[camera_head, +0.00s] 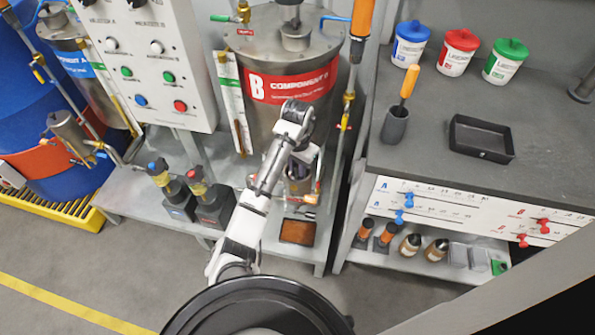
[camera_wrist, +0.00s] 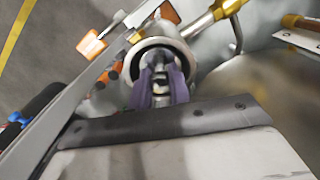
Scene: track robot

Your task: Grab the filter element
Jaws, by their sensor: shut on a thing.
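My gripper (camera_wrist: 159,88) reaches into the round open mouth of a metal filter housing (camera_wrist: 188,57) in the wrist view. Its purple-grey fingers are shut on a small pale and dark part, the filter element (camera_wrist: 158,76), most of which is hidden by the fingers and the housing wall. In the head view my gripper (camera_head: 300,172) points down into the housing (camera_head: 297,187), below the component B tank. The element cannot be made out there.
The component B tank (camera_head: 290,112) stands right behind my gripper. A tray with brown contents (camera_head: 297,232) lies below, at the front of the low shelf. A grey workbench (camera_head: 440,160) is at the right.

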